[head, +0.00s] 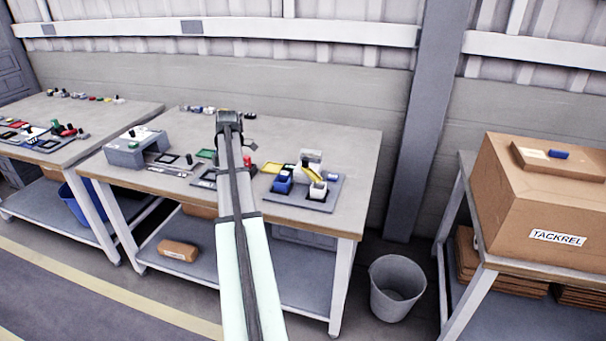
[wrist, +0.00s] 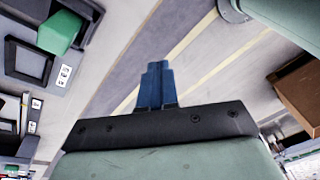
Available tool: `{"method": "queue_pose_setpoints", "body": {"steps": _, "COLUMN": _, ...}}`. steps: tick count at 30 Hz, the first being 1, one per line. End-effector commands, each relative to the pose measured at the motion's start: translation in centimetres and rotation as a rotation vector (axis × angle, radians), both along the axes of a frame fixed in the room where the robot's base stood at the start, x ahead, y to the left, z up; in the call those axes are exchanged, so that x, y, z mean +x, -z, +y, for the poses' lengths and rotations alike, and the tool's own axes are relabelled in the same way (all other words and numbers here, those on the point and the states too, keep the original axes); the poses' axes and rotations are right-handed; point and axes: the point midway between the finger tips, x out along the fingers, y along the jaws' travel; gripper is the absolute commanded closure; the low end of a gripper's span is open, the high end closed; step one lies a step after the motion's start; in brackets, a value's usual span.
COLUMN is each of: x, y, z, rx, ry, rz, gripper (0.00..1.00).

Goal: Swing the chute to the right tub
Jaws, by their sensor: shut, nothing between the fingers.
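In the head view a small yellow chute (head: 312,173) sits at a white stand (head: 309,158) on a grey base plate at the bench's right. It appears to slant down to the right, its lower end close to the right tub (head: 318,190), which looks white and blue. The left tub (head: 283,182) is blue and stands left of the chute. My arm rises up the middle of the head view, left of this station, and hides my gripper there. In the wrist view my gripper's blue fingers (wrist: 155,86) are together and empty, apart from any object. The wrist view does not show the chute.
The wrist view shows a green block (wrist: 60,32) and a dark square frame (wrist: 27,52). A bin (head: 397,288) stands on the floor; a cardboard box (head: 545,195) is right.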

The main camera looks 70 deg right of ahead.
Motion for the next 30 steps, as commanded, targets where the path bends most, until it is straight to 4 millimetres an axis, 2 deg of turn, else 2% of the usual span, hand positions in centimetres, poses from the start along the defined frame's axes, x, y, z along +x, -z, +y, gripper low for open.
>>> {"method": "queue_pose_setpoints", "body": {"steps": 1, "x": -1.5, "y": 0.4, "z": 0.7, "rx": -0.06, "ry": 0.006, "rz": 0.048, "gripper": 1.0}}
{"method": "queue_pose_setpoints", "body": {"steps": 4, "x": -4.5, "y": 0.6, "z": 0.2, "rx": -0.19, "ry": 0.027, "rz": 0.152, "gripper": 1.0}}
{"method": "queue_pose_setpoints", "body": {"steps": 9, "x": -9.6, "y": -0.2, "z": -1.6, "rx": -0.414, "ry": 0.048, "rz": 0.327, "gripper": 1.0}}
{"method": "queue_pose_setpoints", "body": {"steps": 12, "x": -11.8, "y": -1.3, "z": -3.0, "rx": -0.535, "ry": 0.048, "rz": 0.416, "gripper": 1.0}}
{"method": "queue_pose_setpoints", "body": {"steps": 16, "x": -13.5, "y": -3.0, "z": -4.8, "rx": -0.664, "ry": 0.037, "rz": 0.505, "gripper": 1.0}}
{"method": "queue_pose_setpoints", "body": {"steps": 21, "x": -14.1, "y": -4.5, "z": -6.7, "rx": -0.772, "ry": 0.016, "rz": 0.556, "gripper": 1.0}}
{"method": "queue_pose_setpoints", "body": {"steps": 26, "x": -14.1, "y": -4.1, "z": -7.4, "rx": -0.79, "ry": 0.009, "rz": 0.541, "gripper": 1.0}}
{"method": "queue_pose_setpoints", "body": {"steps": 30, "x": -14.9, "y": -2.8, "z": -8.3, "rx": -0.786, "ry": 0.009, "rz": 0.542, "gripper": 1.0}}
